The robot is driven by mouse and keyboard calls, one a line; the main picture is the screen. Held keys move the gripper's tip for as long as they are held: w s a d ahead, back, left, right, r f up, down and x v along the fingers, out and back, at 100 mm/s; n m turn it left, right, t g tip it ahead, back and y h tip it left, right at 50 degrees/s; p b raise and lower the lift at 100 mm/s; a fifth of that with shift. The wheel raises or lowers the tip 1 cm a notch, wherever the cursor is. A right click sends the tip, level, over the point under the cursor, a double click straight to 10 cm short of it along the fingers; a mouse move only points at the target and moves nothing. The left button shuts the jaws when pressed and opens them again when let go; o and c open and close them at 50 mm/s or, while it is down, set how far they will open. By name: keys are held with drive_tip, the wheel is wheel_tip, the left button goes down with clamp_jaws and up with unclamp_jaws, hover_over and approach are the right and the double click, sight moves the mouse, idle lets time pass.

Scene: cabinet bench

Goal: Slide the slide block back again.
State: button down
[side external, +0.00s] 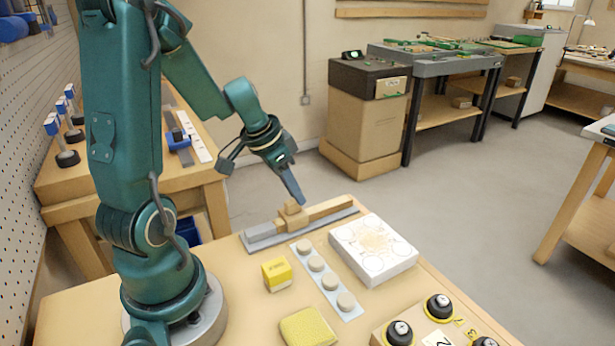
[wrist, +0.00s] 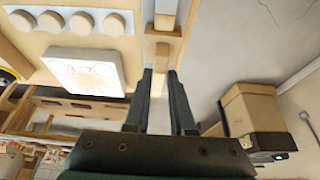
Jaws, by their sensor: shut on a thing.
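The slide block (side external: 291,220) is a light wooden block with a small raised top, sitting about midway along a wooden rail (side external: 331,208) on a grey base plate (side external: 262,233). My gripper (side external: 301,201) reaches down from above, with its fingertips at the block's raised top. In the wrist view, my gripper's fingers (wrist: 161,73) are a small gap apart, in line with the wooden rail (wrist: 152,48). They are shut on the slide block; the exact contact is hard to see.
A white box-like block with a printed top (side external: 373,248) stands right of the rail. A strip of round beige discs (side external: 329,280), a yellow block (side external: 277,273) and a yellow pad (side external: 309,327) lie nearer. Black knobs (side external: 438,306) sit on a panel at the front right.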

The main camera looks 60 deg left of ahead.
sight(289, 201)
drive_tip(key=shift+s+a+r, duration=0.1)
drive_tip(key=shift+s+a, duration=0.1)
drive_tip(key=shift+s, duration=1.3)
drive_tip(key=c, duration=0.9)
unclamp_jaws()
drive_tip(key=shift+d, duration=0.1)
drive_tip(key=shift+w+r, duration=0.15)
drive_tip(key=shift+r, duration=1.35)
drive_tip(key=shift+s+r, duration=0.2)
drive_tip(key=shift+r, duration=3.75)
